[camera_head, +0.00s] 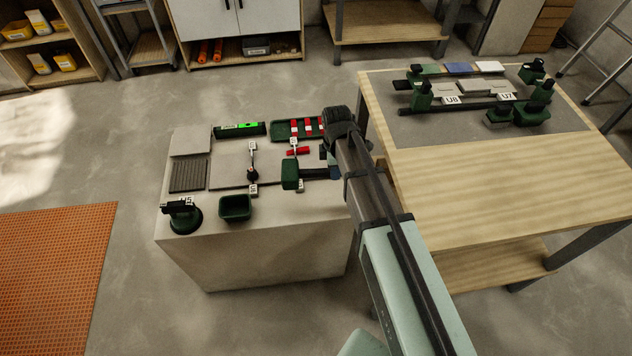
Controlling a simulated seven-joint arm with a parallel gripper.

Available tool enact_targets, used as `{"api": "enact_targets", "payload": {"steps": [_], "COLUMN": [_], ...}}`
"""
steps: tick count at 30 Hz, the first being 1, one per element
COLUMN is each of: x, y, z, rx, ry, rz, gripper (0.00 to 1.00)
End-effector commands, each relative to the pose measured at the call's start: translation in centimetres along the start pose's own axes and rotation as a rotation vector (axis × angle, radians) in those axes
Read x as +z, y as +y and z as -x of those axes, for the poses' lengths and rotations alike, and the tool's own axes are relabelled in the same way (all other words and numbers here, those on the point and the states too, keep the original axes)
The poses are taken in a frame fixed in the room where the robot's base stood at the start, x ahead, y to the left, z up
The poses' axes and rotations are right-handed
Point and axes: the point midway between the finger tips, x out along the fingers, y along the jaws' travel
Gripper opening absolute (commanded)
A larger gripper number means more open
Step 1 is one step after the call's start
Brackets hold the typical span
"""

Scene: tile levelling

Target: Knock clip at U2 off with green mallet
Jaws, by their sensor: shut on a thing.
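My gripper (331,158) is above the right part of the pale block's top, partly hidden by my own arm. It is shut on the dark handle of the green mallet (290,175). The mallet's green, block-shaped head points left, low over the grey tiles (230,169). A red clip piece (298,151) lies just behind the mallet head, beside a small white tag (293,142). A dark, round-topped clip (252,174) stands left of the head, between two white tags. The tag lettering here is too small to read, so I cannot tell which is U2. Contact between mallet and clip cannot be told.
A green tray (285,131) with red pieces and a green-lit level (239,129) lie at the back. An empty dark green bin (235,207) and a suction-cup tool (182,215) stand at the front left. A wooden table (470,180) with more tools stands right.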

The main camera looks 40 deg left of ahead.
Motion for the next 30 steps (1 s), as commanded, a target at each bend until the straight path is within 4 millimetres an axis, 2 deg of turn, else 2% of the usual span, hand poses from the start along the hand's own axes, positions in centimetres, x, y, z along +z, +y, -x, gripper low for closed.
{"api": "enact_targets", "payload": {"steps": [1,3,11,17,30], "x": [1.1,2.1,2.5,2.5,2.4], "y": [0.9,1.7,1.3,1.4,1.4], "z": [0.6,1.2,1.0,-0.2,-4.3], "rx": [0.001,0.001,0.003,0.003,0.003], "ry": [-0.002,-0.008,-0.030,-0.033,-0.033], "rz": [-0.011,-0.002,0.098,0.101,0.101], "gripper": [0.00,0.00,0.00,0.00,0.00]}}
